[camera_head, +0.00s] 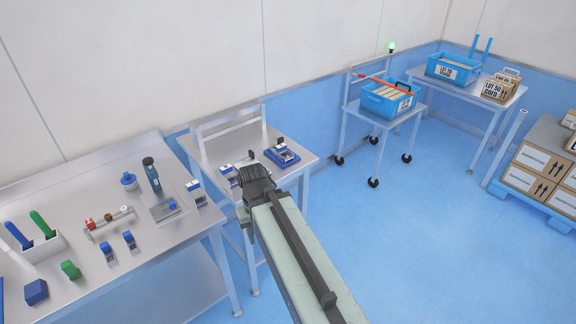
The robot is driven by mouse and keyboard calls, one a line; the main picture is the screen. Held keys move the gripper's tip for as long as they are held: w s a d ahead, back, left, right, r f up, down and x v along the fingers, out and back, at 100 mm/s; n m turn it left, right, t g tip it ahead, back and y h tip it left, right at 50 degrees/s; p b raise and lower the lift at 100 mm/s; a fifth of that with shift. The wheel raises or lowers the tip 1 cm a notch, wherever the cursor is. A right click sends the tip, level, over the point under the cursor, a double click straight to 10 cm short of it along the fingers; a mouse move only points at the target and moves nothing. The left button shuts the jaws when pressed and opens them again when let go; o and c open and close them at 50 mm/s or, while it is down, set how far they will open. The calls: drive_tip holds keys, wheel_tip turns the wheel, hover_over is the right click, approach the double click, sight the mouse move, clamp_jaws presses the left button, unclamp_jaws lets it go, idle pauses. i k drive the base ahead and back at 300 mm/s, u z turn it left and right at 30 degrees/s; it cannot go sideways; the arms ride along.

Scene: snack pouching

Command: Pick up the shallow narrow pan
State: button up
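I cannot make out for sure which thing is the shallow narrow pan. A flat grey metal piece with a small blue block (172,204) lies near the right end of the left steel table. Small blue-and-grey pieces (108,252) stand near that table's front edge, and a similar one (194,188) stands at its right end. My gripper (247,184) is over the front of the small middle table. It hides part of that table and of a blue-and-white item (228,170) there. Its fingers show too poorly to tell their opening.
The left steel table (190,243) also bears a blue bottle (152,174), a valve rack (108,222) and a white holder (35,247) with blue and green tools. A blue scale (283,154) sits on the middle table (300,167).

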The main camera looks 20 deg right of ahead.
sight(280, 151)
drive_tip(key=k, duration=0.1)
drive_tip(key=z, duration=0.35)
drive_tip(key=i, duration=1)
drive_tip(key=u, duration=3.5)
drive_tip(key=k, duration=1.55)
